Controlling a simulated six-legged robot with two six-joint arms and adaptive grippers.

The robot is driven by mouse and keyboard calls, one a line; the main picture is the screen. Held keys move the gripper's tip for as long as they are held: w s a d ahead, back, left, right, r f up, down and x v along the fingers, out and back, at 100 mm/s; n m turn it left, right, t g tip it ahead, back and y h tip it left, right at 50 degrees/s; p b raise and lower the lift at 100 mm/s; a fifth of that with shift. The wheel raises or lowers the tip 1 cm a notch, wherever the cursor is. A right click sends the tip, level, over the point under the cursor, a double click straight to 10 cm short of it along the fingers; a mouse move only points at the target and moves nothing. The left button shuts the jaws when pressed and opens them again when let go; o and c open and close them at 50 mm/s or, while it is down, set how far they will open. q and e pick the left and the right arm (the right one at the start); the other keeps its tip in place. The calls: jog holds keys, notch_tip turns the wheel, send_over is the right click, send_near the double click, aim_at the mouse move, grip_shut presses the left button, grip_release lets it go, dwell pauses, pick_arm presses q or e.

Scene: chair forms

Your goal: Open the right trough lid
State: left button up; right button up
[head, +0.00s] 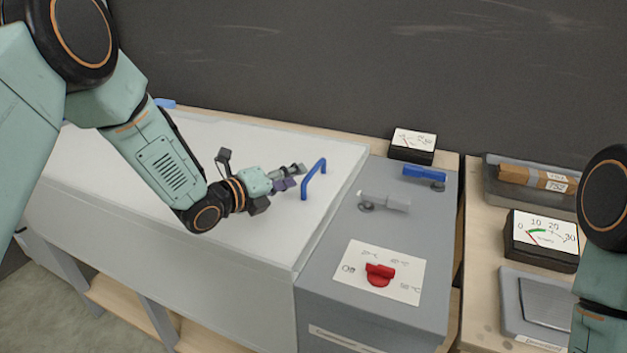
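The trough lid (250,140) is a large pale grey panel, lying flat and closed on the long grey trough. A blue bar handle (314,178) stands up near its right end. My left gripper (295,176) is over the lid, just left of the handle, with its fingers pointing at it. A small gap seems to lie between the fingertips and the handle. The fingers are small here, and I cannot tell whether they are open or shut. My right arm shows only at the right edge; its gripper is out of view.
Right of the lid is a grey panel with a red knob (380,275), a grey lever (384,202) and a blue lever (424,175). A dial gauge (412,146) stands behind. Another gauge (541,241), a tray (531,181) and a scale (540,305) sit on the right bench.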

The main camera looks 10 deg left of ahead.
aim_at(314, 167)
pick_arm(q)
jog(key=x, duration=0.8)
jog(key=shift+w+f+b, duration=0.1)
jog(key=shift+f+b, duration=0.05)
jog(key=shift+b, duration=0.25)
jog(key=c, duration=0.3)
grip_shut()
